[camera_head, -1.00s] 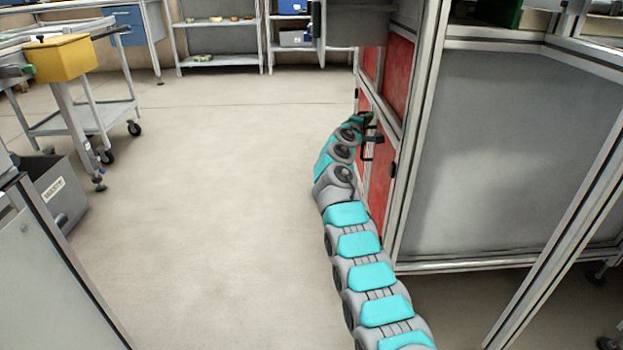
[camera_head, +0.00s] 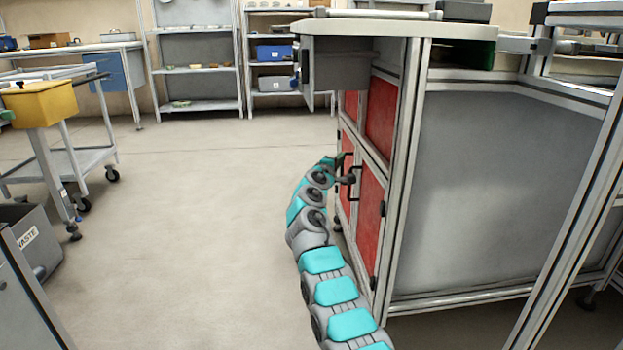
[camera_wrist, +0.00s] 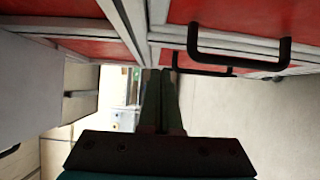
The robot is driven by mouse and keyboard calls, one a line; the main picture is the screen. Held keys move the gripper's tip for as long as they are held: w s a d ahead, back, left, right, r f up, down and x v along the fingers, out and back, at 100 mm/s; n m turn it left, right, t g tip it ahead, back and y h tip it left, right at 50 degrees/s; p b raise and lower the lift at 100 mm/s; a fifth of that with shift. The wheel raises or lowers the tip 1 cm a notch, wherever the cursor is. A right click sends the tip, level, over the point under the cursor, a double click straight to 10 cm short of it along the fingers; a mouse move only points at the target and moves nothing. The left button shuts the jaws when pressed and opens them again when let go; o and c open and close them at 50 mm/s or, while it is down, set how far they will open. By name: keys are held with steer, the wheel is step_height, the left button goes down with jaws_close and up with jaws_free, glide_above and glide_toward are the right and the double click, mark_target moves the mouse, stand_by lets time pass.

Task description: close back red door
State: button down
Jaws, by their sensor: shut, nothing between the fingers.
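The cabinet's red doors show in the head view on its left face. The front lower red door (camera_head: 370,215) looks flush with the frame. The back lower red door (camera_head: 346,170) is partly hidden by my arm, and I cannot tell whether it stands ajar. Black bar handles show near the doors' meeting edge. In the wrist view, a near black handle (camera_wrist: 240,55) is on a red panel, with a second handle (camera_wrist: 203,68) behind it. My gripper (camera_wrist: 162,75) is shut and empty, beside the handles and apart from the near one. Its tips are small in the head view.
A grey drawer or box (camera_head: 340,68) juts out from the cabinet above the red doors. A trolley with a yellow box (camera_head: 42,103) and a grey waste bin (camera_head: 32,238) stand at left. Shelves line the back wall. The floor (camera_head: 200,210) between is clear.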

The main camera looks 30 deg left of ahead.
steer(key=s+a, duration=0.1)
steer(key=s, duration=0.8)
steer(key=shift+a, duration=0.15)
